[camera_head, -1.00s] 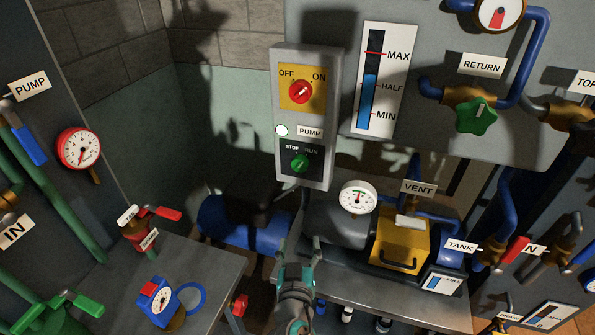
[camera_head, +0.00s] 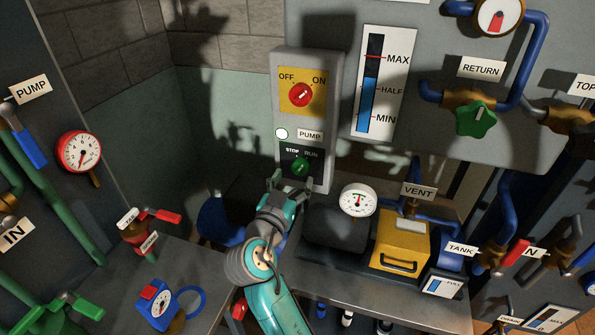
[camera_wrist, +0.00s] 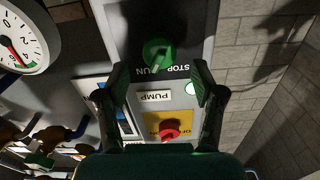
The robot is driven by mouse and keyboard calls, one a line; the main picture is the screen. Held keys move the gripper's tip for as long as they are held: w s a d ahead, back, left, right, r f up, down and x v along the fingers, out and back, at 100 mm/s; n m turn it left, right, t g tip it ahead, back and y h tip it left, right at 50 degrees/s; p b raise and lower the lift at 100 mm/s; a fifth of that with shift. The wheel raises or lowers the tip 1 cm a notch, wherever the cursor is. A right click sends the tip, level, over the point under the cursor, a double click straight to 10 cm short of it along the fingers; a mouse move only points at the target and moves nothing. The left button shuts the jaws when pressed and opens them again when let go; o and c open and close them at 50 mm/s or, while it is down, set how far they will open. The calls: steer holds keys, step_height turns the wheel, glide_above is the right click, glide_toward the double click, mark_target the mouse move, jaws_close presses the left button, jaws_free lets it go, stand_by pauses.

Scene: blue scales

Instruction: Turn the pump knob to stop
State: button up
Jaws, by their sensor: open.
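The green pump knob (camera_head: 300,167) sits on the black STOP/RUN plate low on the grey pump control box (camera_head: 334,112). The wrist view shows the knob (camera_wrist: 157,53) upside down, with STOP at right and RUN at left. Its handle looks slanted toward the RUN side. My gripper (camera_head: 291,180) is just below and in front of the knob in the head view. In the wrist view its open fingers (camera_wrist: 158,75) stand on both sides of the knob, apart from it. Nothing is between them but the view of the panel.
A red OFF/ON knob (camera_head: 301,95) is above, with a whitish lamp (camera_head: 281,133) between. A level gauge (camera_head: 383,80) is right of the box. A white dial (camera_head: 358,200) and yellow box (camera_head: 400,245) stand at lower right. A green RETURN valve (camera_head: 476,118) is farther right.

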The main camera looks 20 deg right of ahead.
mark_target(297, 172)
steer(key=shift+x, duration=2.1)
steer(key=c, duration=1.1)
